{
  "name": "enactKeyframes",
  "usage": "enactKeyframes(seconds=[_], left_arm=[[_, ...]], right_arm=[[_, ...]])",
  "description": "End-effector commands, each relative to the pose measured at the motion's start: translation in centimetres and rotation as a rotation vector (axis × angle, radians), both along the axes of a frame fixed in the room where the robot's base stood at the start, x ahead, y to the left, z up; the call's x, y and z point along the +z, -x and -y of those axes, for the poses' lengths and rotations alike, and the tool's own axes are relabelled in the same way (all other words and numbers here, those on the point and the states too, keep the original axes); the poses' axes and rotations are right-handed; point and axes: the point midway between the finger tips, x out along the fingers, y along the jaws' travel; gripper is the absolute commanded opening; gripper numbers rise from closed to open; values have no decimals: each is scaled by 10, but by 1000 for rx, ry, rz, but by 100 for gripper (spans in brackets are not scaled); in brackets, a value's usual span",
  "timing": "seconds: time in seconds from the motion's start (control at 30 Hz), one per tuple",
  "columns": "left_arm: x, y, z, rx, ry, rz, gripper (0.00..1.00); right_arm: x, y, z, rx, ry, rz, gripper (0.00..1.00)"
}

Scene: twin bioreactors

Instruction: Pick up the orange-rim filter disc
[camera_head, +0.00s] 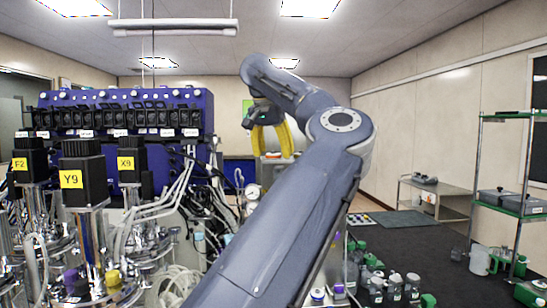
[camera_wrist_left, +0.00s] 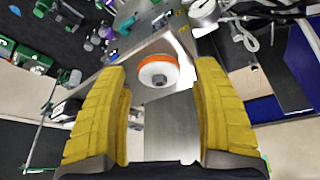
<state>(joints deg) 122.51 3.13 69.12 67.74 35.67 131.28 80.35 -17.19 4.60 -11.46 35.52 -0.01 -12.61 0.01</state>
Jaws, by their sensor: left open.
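The orange-rim filter disc (camera_wrist_left: 158,71), white with a dark centre, shows in the left wrist view on a pale edge of a metal surface (camera_wrist_left: 172,125). It appears between the tips of my left gripper (camera_wrist_left: 161,68), apart from both yellow fingers. The gripper is open and empty; how far its tips are from the disc in depth is unclear. In the head view my left gripper (camera_head: 271,152) is raised near the middle, fingers pointing down. My right gripper is not in view.
A teal-rim piece (camera_wrist_left: 124,25) lies beyond the disc in the wrist view. Bioreactor vessels with black motors (camera_head: 84,172) and tubing crowd the left of the head view. Bottles and green-capped parts (camera_head: 395,287) stand at lower right. A metal cart (camera_head: 432,203) stands farther back.

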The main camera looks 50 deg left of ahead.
Motion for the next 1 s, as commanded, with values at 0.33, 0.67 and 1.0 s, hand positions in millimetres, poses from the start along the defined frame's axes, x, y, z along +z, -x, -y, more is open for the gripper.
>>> enactKeyframes(seconds=[0.33,0.67,1.0], left_arm=[[-1,-1,0,0,0,0,59],[-1,-1,0,0,0,0,22],[-1,0,0,1,1,1,21]], right_arm=[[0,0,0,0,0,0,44],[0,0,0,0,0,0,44],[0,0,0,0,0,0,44]])
